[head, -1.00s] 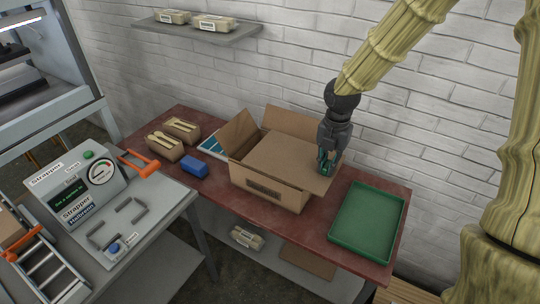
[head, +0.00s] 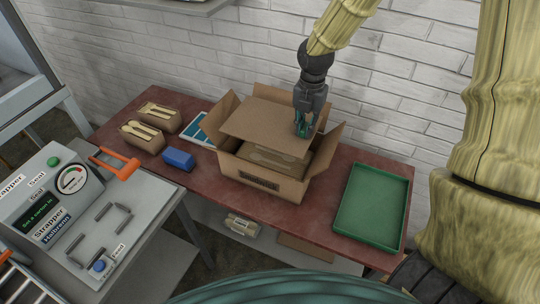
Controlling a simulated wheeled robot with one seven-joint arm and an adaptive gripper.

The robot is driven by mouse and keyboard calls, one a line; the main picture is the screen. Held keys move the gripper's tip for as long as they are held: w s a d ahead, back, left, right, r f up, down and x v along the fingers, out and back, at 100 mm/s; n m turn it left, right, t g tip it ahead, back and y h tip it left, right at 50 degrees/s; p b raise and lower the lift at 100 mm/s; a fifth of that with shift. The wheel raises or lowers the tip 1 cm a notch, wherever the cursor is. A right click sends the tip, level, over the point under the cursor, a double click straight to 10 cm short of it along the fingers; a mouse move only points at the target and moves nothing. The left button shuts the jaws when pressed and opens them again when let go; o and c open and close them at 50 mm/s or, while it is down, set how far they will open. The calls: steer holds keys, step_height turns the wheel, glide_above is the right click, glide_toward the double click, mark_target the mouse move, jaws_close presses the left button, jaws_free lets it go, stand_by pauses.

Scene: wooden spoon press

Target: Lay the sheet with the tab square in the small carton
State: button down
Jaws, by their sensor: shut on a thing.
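The small carton (head: 258,185) stands open on the red table, with its flaps spread outward. Inside it a brown layer (head: 275,157) with pale spoon shapes shows near the front. My gripper (head: 302,127) is shut on the right part of a flat brown cardboard sheet (head: 262,122). The sheet is above the carton opening, over its back part, and looks slightly tilted. I cannot make out its tab, and whether the sheet touches the carton is unclear. The sheet hides the back of the carton's inside.
A green tray (head: 346,224) lies at the right. Left of the carton are a blue block (head: 178,160), a blue-and-white sheet (head: 203,131) and boxes of wooden spoons (head: 142,137). The strapper (head: 50,195) stands on a grey bench at left. Bare table (head: 335,172) shows beside the tray.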

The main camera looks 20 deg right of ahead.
steer(key=shift+s+f+b, duration=0.35)
steer(key=shift+f, duration=0.65)
steer(key=f+b, duration=0.1)
steer(key=f, duration=0.1)
steer(key=shift+w+f+b, duration=0.3)
steer(key=shift+f+b, duration=0.1)
step_height(320, 180, down, 4)
steer(key=shift+s+f+p, duration=0.1)
steer(key=shift+f+p, duration=0.1)
steer(key=shift+p, duration=0.2)
steer(key=shift+f+p, duration=0.4)
steer(key=shift+f, duration=2.3)
steer(key=shift+f, duration=0.15)
steer(key=c, duration=1.7)
jaws_free()
